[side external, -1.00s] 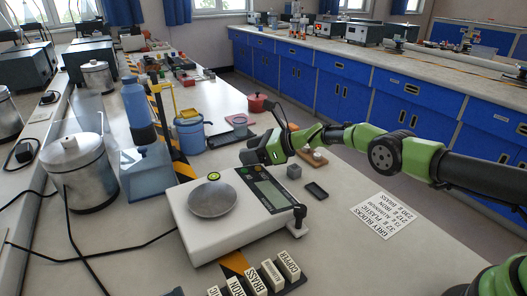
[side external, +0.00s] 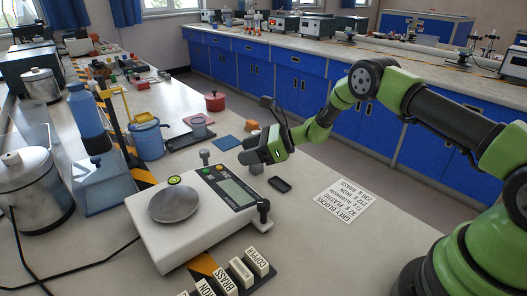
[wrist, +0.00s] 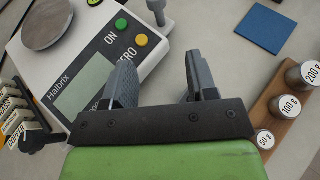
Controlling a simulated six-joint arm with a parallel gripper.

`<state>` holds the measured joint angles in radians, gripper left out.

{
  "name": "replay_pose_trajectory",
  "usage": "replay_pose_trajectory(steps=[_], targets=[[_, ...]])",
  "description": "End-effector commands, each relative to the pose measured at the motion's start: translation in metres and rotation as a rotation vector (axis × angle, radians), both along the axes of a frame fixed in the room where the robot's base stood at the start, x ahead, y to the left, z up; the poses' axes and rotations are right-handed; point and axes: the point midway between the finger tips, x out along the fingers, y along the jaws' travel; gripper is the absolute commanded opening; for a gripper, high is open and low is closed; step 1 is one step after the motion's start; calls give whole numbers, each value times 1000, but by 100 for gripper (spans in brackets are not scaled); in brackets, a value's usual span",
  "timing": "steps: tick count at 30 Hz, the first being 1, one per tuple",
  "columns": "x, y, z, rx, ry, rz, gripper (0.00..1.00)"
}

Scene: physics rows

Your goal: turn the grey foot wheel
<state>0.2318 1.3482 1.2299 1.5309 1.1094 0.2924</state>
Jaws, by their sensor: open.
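The white balance (side external: 190,240) stands on the bench with a round metal pan (side external: 174,204). The grey foot wheel (side external: 204,156) stands on a stem at its back corner; in the wrist view it shows at the top edge (wrist: 157,7), partly cut off. A black foot wheel (side external: 264,207) is at the right corner, also in the wrist view (wrist: 40,138). My gripper (side external: 250,155) is right of the grey wheel and apart from it. In the wrist view its jaws (wrist: 160,70) are open and empty, with the balance's edge beneath the left finger.
A wooden holder (wrist: 278,110) with labelled weights lies right of my gripper. A blue mat (wrist: 262,25) lies beyond.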

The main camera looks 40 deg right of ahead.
Motion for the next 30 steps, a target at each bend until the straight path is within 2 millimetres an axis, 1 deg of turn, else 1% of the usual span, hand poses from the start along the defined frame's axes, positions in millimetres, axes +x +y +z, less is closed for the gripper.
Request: replay_pose_trajectory(steps=[1,3,6,11,19,23,27,30], targets=[[-6,-7,0,1,3,-4,53],[-13,-14,0,1,1,-4,53],[-21,-21,0,1,1,-2,53],[-25,-25,0,0,0,0,53],[-25,-24,0,0,-1,-1,52],[-19,-11,7,14,-15,-41,52],[-11,15,22,27,-33,-159,52],[-9,30,29,24,-28,-253,52]])
